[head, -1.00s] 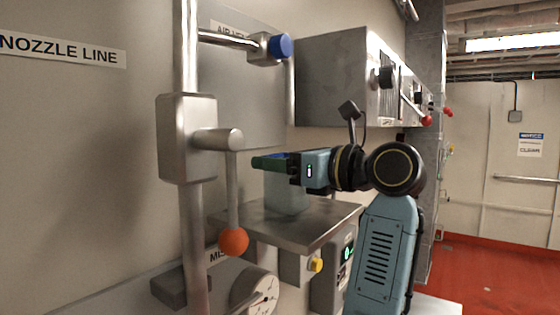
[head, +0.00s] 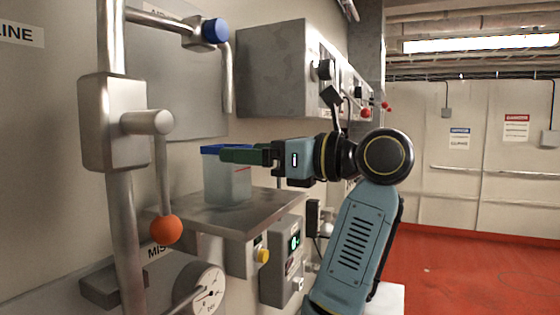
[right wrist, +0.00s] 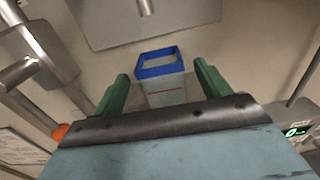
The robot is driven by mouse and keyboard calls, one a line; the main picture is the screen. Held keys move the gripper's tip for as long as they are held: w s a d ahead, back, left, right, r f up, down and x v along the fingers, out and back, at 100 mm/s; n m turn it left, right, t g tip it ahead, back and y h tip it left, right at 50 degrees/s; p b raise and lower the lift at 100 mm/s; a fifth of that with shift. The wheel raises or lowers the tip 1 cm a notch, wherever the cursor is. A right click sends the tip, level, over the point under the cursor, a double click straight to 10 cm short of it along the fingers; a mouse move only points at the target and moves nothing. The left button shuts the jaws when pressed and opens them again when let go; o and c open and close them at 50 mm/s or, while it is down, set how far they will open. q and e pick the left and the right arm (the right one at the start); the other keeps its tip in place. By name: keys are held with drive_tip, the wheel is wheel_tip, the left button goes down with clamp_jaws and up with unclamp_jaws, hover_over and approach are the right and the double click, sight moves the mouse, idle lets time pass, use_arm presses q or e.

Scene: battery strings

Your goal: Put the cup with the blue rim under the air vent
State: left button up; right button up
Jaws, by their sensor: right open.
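The clear cup with the blue rim (head: 226,183) stands upright on a steel shelf (head: 200,217). It has a red line on its side. The bent end of the air vent pipe (head: 228,85) hangs above the cup in the picture, with a gap between. My right gripper (head: 228,155) is open at the cup's upper right, one green finger covering part of the cup. In the right wrist view the cup (right wrist: 163,85) shows beyond and between the open fingertips (right wrist: 160,77). I cannot tell whether a finger touches it. My left gripper is not in view.
A blue valve knob (head: 215,31) sits on the vent pipe. A lever with an orange ball (head: 166,229) hangs left of the shelf. A grey wall box (head: 272,70) is above right. A gauge (head: 208,290) and a yellow button (head: 262,256) are below.

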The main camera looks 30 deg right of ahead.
drive_tip(key=shift+b+v, duration=0.4)
drive_tip(key=shift+v, duration=2.25)
